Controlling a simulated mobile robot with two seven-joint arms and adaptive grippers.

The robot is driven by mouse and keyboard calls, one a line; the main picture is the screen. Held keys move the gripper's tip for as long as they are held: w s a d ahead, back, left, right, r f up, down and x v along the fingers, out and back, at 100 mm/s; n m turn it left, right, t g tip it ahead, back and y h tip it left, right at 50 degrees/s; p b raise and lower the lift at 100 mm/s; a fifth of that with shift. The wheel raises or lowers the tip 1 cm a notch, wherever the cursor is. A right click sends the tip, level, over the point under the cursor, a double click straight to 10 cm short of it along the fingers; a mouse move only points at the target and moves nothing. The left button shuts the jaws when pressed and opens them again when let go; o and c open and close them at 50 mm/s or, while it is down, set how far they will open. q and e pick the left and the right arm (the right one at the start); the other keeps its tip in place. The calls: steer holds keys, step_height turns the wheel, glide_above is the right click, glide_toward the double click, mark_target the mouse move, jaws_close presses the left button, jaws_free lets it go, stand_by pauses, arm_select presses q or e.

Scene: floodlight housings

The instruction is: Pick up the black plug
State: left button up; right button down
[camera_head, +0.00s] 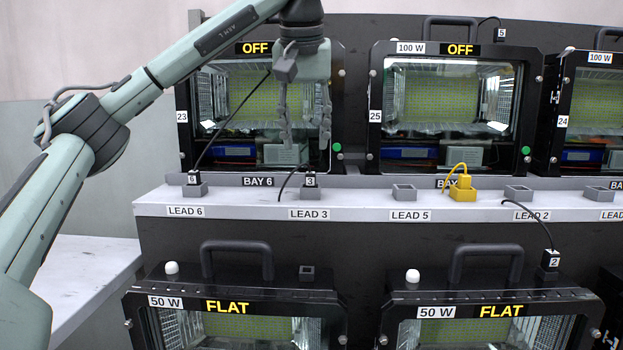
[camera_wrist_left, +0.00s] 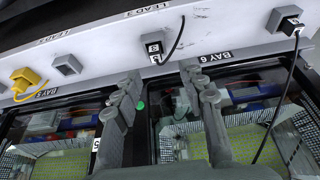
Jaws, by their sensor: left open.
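Several black plugs with white number tags are in view. Plug 3 (camera_head: 310,181) stands in the LEAD 3 holder on the white shelf, with a black cable curving left. It also shows in the left wrist view (camera_wrist_left: 153,47), just beyond the fingertips. Plug 6 (camera_head: 193,178) stands in the LEAD 6 holder and shows at the wrist view's upper right (camera_wrist_left: 290,26). Plug 2 (camera_head: 550,260) sits on the lower right housing; plug 5 (camera_head: 501,34) is at the top. My left gripper (camera_head: 305,140) is open and empty, above plug 3, fingers pointing down. My right gripper is not in view.
A yellow plug (camera_head: 464,182) stands in a yellow holder on the white shelf (camera_head: 350,210). The LEAD 5 holder (camera_head: 404,191) and LEAD 2 holder (camera_head: 518,192) look empty. Upper floodlights (camera_head: 452,50) stand close behind my gripper; lower FLAT housings (camera_head: 235,295) have raised handles.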

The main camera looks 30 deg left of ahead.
mark_target(311, 173)
arm_select(q)
steer(key=x, duration=0.1)
steer(key=b+x, duration=0.1)
steer(key=x, duration=0.1)
steer(key=shift+d+f, duration=0.15)
steer(key=shift+d, duration=0.05)
steer(key=x, duration=0.4)
steer(key=shift+w, duration=0.25)
steer(key=shift+d, duration=0.1)
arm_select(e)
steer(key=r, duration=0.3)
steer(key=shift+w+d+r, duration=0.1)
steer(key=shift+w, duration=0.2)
arm_select(q)
steer(key=shift+c, duration=0.4)
jaws_close()
